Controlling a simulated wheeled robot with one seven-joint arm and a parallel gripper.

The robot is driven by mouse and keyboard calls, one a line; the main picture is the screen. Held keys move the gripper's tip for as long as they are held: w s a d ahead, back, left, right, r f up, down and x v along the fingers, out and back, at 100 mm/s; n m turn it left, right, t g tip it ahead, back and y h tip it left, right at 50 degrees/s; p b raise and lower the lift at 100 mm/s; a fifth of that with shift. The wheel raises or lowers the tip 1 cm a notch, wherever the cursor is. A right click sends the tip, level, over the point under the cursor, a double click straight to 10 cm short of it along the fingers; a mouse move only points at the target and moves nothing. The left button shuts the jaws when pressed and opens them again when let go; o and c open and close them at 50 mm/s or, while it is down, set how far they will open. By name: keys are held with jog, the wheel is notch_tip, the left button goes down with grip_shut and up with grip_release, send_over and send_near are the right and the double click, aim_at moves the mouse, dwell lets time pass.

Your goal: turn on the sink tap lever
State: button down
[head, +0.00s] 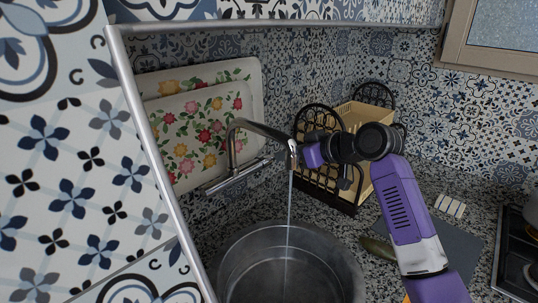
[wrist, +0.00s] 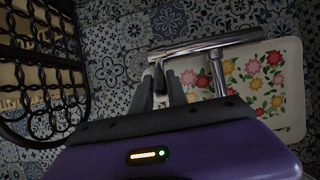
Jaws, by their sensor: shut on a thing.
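The chrome sink tap (head: 240,130) has a curved spout and a horizontal bar body, with a thin stream of water (head: 287,215) running from the spout into a round metal basin (head: 225,262). My purple gripper (head: 302,156) reaches in from the right, behind the spout end; its fingertips are mostly hidden in the head view. In the wrist view the tap's bar (wrist: 205,44) runs across, and a short lever (wrist: 158,76) hangs from its left end. My gripper's fingers (wrist: 167,88) are shut on this lever.
Floral trays (head: 200,115) lean on the tiled wall behind the tap. A black wire rack (head: 335,192) stands close to my gripper; it also shows in the wrist view (wrist: 38,70). A dark green vegetable (head: 376,247) and a stove (head: 512,250) are at the right.

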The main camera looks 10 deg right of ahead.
jog(key=shift+w+a+r, duration=0.1)
jog(key=shift+w+r, duration=0.05)
jog(key=shift+r, duration=0.25)
jog(key=c, duration=1.3)
grip_release()
jog(key=shift+f, duration=0.1)
jog(key=p+v, duration=0.3)
jog(key=v, duration=0.5)
